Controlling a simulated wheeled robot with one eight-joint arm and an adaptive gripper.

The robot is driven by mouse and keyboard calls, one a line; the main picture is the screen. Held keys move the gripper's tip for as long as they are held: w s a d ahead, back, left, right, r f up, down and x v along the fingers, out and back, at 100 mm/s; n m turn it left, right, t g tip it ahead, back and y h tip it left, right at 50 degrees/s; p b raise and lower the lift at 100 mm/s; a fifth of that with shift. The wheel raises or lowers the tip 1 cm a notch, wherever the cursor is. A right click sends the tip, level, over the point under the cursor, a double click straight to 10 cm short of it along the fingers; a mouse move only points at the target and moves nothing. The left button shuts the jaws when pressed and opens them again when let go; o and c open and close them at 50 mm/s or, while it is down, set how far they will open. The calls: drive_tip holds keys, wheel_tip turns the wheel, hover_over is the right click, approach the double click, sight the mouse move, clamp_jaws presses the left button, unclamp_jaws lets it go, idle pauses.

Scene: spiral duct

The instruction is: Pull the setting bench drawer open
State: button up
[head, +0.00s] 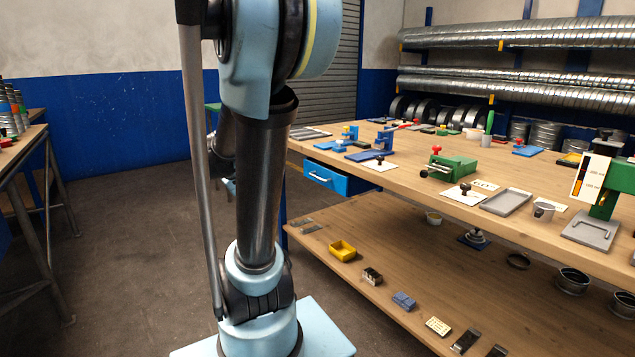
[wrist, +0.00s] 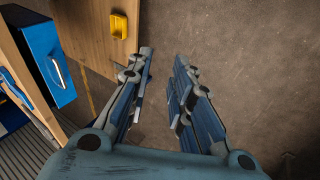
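The blue setting bench drawer (head: 328,178) is under the left end of the bench top in the head view, with a light metal handle (head: 319,176) on its front. In the wrist view the drawer (wrist: 43,45) is at the upper left, and its handle (wrist: 57,72) faces toward the gripper side. Part of the drawer's side shows, so it seems to stand out from the bench edge. My gripper (wrist: 162,65) is open and empty, its fingers apart over the floor, to the right of the handle and not touching it.
The wooden bench top (head: 400,178) carries clamps, a grey tray (head: 506,202) and small tools. The lower shelf (head: 390,270) holds a yellow bin (head: 342,250), also in the wrist view (wrist: 119,25), and other small parts. Bare floor (head: 130,250) lies to the left.

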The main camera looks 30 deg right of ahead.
drive_tip(key=w+d+h, duration=0.5)
drive_tip(key=w+d, duration=0.7)
drive_tip(key=w, duration=0.2)
drive_tip(key=g+h, duration=0.1)
drive_tip(key=h, duration=0.4)
approach(319, 179)
drive_tip(key=shift+n, duration=0.4)
drive_tip(key=x, duration=0.7)
drive_tip(key=w+x, duration=0.1)
drive_tip(key=x, duration=0.2)
drive_tip(key=shift+w+d+f, duration=0.1)
drive_tip(key=shift+d+f, duration=0.05)
drive_tip(key=shift+d, duration=0.15)
clamp_jaws()
